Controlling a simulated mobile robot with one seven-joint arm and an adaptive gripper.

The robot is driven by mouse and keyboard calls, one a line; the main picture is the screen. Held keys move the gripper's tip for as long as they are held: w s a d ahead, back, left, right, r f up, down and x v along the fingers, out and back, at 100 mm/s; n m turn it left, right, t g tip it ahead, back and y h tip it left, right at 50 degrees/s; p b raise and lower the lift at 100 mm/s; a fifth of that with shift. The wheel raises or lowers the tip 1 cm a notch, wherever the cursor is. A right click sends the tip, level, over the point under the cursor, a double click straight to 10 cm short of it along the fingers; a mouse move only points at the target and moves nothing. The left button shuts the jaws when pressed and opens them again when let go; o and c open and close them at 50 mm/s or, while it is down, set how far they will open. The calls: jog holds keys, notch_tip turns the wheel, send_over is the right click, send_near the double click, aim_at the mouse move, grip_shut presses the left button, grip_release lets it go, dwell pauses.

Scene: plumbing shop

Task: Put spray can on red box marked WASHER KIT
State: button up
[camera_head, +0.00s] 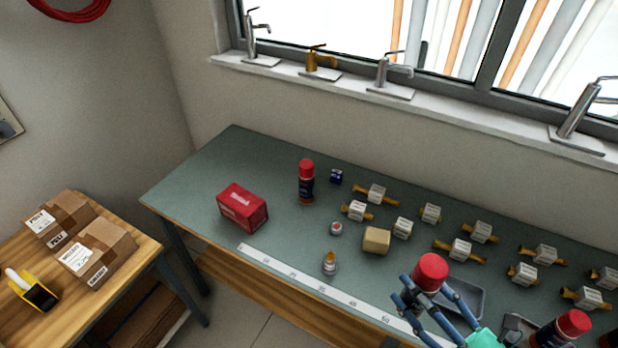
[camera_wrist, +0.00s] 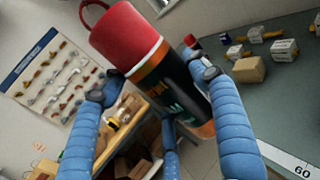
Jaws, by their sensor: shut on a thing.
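My gripper (camera_head: 426,292) is shut on a spray can with a red cap (camera_head: 431,272), held above the front edge of the green workbench. In the wrist view the held spray can (camera_wrist: 178,95) is dark with an orange band and sits tilted between my blue fingers. The red box (camera_head: 242,207) lies on the left part of the bench, well left of my gripper; its marking is too small to read. A second spray can (camera_head: 306,181) stands upright just right of the red box. Another red-capped can (camera_head: 561,331) shows at the bottom right.
The workbench (camera_head: 205,178) has free room around the red box. A yellowish block (camera_head: 376,241), a small bottle (camera_head: 330,263) and several tagged brass fittings (camera_head: 460,249) stand between. A grey tray (camera_head: 465,297) lies beside my gripper. A wooden table with cartons (camera_head: 97,254) is at the left.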

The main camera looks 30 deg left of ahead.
jog(key=w+a+r+n+g+y, duration=0.1)
jog(key=w+a+n+g, duration=0.3)
jog(key=a, duration=0.7)
jog(key=w+a+r+n+g+y, duration=0.1)
jog(key=w+a+g+y, duration=0.15)
jog(key=w+a, duration=0.65)
jog(key=s+a+f+n+g+h, duration=0.1)
jog(key=s+a+n+g, duration=0.15)
jog(key=a, duration=1.05)
jog(key=s+a+f+n+g, duration=0.15)
jog(key=s+a+g, duration=0.25)
jog(key=a, duration=0.8)
jog(key=shift+m, duration=0.3)
notch_tip(320, 180, down, 5)
jog(key=shift+a+f, duration=0.15)
jog(key=shift+f, duration=0.05)
jog(key=w+a+b, duration=0.1)
jog(key=w+a, duration=0.3)
jog(key=a, duration=0.2)
jog(key=w+a+f+b, duration=0.1)
jog(key=w+a, duration=0.4)
jog(key=a, duration=0.2)
jog(key=shift+a+f, duration=0.2)
jog(key=shift+f, duration=0.05)
